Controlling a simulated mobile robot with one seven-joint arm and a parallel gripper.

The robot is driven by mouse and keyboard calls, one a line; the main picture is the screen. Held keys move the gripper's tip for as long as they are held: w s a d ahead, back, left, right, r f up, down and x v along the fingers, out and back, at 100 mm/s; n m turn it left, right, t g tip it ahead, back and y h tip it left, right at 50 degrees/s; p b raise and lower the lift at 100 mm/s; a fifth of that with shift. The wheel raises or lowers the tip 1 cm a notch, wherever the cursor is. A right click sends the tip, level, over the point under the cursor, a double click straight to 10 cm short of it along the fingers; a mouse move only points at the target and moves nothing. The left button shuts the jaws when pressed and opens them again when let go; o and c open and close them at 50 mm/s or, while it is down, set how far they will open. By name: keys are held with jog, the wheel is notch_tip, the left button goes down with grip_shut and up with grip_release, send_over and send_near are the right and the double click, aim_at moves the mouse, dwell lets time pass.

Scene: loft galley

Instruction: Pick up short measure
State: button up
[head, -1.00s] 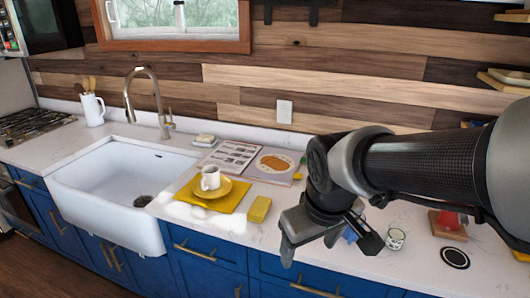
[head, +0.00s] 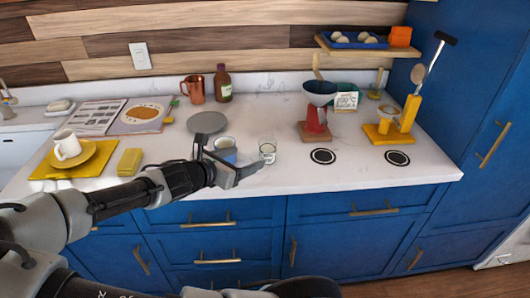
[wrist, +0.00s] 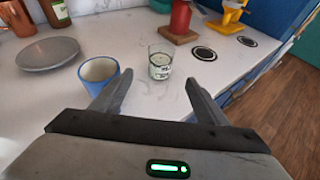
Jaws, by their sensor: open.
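A small clear glass with dark markings (head: 267,152), which I take for the short measure, stands upright on the white counter. In the wrist view this glass (wrist: 160,66) stands just beyond my fingertips, between them in the picture, apart from both. My gripper (head: 232,156) is open and empty, low over the counter's front part; both fingers also show in the wrist view (wrist: 158,80). A blue cup with a pale inside (wrist: 99,74) stands left of the glass, close to the left finger. In the head view my gripper partly hides this cup (head: 226,153).
A grey plate (head: 207,122), a copper mug (head: 193,89) and a brown bottle (head: 223,84) stand behind. A red stand with a funnel (head: 316,120) and a yellow stand (head: 388,130) are right. Black rings (head: 323,156) mark clear counter near the front edge.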

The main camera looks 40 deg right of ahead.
aim_at(262, 151)
jog(key=shift+w+d+f, duration=0.1)
jog(key=shift+w+d, duration=0.15)
jog(key=shift+d, duration=0.1)
jog(key=b+x, duration=0.1)
jog(key=x, duration=1)
jog(key=shift+d, duration=0.15)
jog(key=x, duration=0.5)
jog(key=shift+s+d+b, duration=0.1)
jog(key=shift+d+b, duration=0.15)
jog(key=shift+b, duration=0.15)
jog(key=c, duration=1.2)
jog(key=shift+r, duration=0.35)
jog(key=shift+r+p, duration=0.8)
jog(key=shift+r, duration=3.95)
